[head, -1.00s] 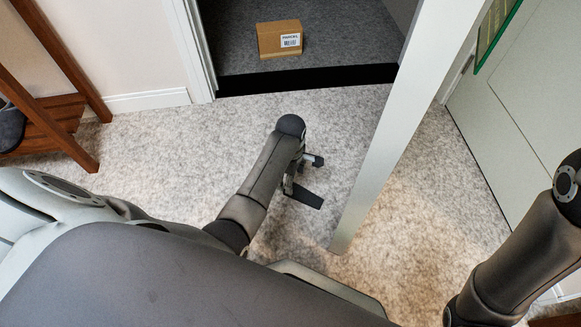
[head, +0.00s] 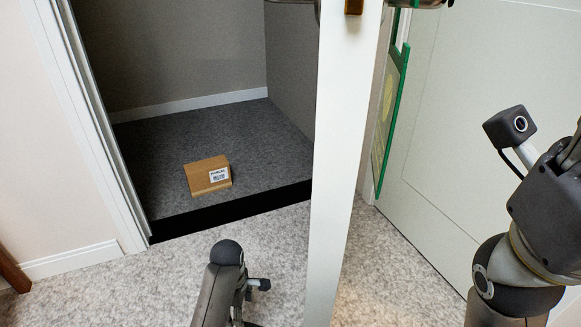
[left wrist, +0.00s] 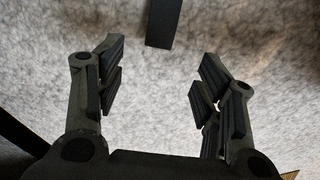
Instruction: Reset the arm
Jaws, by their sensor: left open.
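My left arm (head: 222,285) comes in at the bottom of the head view, over the pale carpet in front of the closet. Its fingers are mostly cut off there. My right arm (head: 540,225) is raised at the right edge of the head view, bent, near the pale green panelled surface. Its gripper is not in view.
An open white door (head: 338,170) stands edge-on between my arms. Behind it hangs a green-framed sign (head: 388,125). A cardboard parcel (head: 208,176) lies on the grey closet floor (head: 262,135), behind a black threshold (head: 235,211). Carpet (head: 180,270) before it is clear.

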